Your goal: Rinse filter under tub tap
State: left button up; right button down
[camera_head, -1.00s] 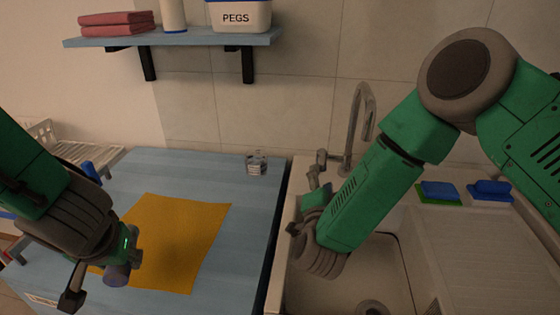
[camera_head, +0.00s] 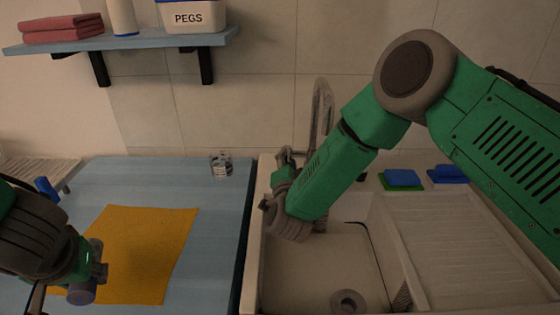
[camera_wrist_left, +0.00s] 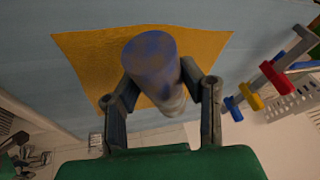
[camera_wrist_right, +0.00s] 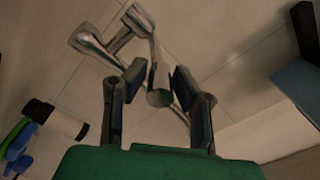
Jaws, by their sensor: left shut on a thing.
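The filter is a stained blue-grey cylinder (camera_wrist_left: 152,62), seen end-on in the left wrist view, with its lower end (camera_head: 82,294) at the head view's lower left. My left gripper (camera_wrist_left: 160,95) is shut on it, above the yellow cloth (camera_head: 150,245). The tub tap (camera_head: 322,115) rises behind the sink (camera_head: 320,265). My right gripper (camera_wrist_right: 158,90) is at the tap's base. Its fingers are apart, with a metal tap part (camera_wrist_right: 157,72) between them in the right wrist view. I cannot tell if they touch it. No water stream is visible.
A small glass jar (camera_head: 221,165) stands at the back of the blue counter (camera_head: 200,195). Blue and green sponges (camera_head: 402,178) lie behind the ridged drainboard (camera_head: 445,235). A shelf (camera_head: 130,43) with a pegs tub (camera_head: 192,17) hangs above. The sink bowl looks empty.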

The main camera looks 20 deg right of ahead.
pick_arm(q)
jog(key=shift+r+p, duration=0.75)
jog(key=shift+r, duration=0.05)
pick_arm(e)
jog(key=shift+w+d+r+g, duration=0.1)
jog(key=shift+r+g, duration=0.35)
jog(key=shift+g, duration=0.05)
pick_arm(q)
jog(key=shift+f, duration=0.1)
pick_arm(e)
jog(key=c, duration=1.3)
grip_release()
pick_arm(q)
jog(key=shift+d, duration=0.1)
pick_arm(e)
jog(key=shift+f, duration=0.1)
jog(key=f+v, duration=0.1)
jog(key=v, duration=1)
jog(key=shift+s+r, duration=0.45)
jog(key=shift+r, duration=0.1)
